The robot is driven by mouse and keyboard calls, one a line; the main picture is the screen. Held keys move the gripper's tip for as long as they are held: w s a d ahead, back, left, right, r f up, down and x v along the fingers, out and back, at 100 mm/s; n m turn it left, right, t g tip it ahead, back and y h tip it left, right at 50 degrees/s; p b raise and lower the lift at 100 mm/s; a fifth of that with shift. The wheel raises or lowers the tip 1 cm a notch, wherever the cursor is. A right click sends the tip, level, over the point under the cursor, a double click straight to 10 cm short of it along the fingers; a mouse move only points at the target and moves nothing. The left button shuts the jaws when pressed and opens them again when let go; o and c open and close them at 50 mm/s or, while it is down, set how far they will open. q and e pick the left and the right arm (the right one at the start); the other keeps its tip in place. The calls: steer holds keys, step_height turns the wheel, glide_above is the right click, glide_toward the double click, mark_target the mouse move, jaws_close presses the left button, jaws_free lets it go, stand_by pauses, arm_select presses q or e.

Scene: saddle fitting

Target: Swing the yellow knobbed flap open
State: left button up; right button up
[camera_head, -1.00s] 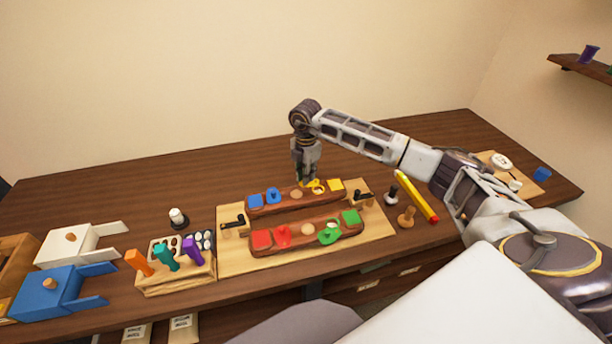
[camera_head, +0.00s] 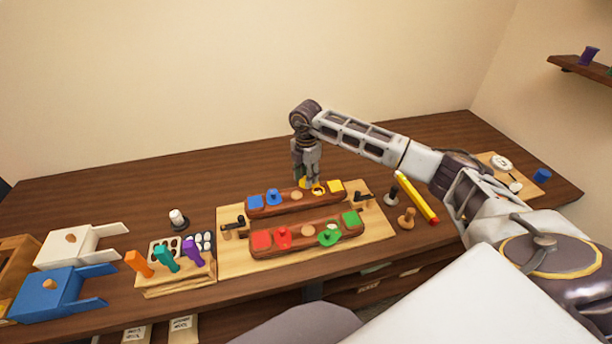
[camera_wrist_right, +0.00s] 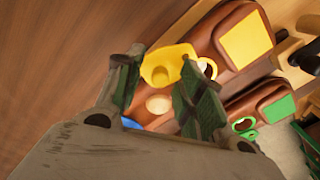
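The yellow knobbed flap (camera_head: 303,183) is on the rear red-brown bar (camera_head: 285,201), left of the yellow square (camera_head: 335,186). In the right wrist view the flap (camera_wrist_right: 165,62) sticks out past the bar's edge, beside a pale-rimmed round opening (camera_wrist_right: 207,68) that is at least partly uncovered. My right gripper (camera_head: 308,178) points down over the flap. In the wrist view its fingers (camera_wrist_right: 160,72) are apart, with the flap's knob showing between them; I cannot tell whether either touches it. My left gripper is not in view.
The front bar (camera_head: 305,238) carries red and green flaps and squares. Black-handled latches (camera_head: 233,222) stand at both ends of the board (camera_head: 228,263). A blue knobbed flap (camera_head: 273,196) is to the left.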

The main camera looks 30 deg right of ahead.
steer(key=shift+r, duration=0.1)
step_height(320, 180, up, 12)
stand_by(0.7)
steer(key=shift+f, duration=0.2)
stand_by(0.4)
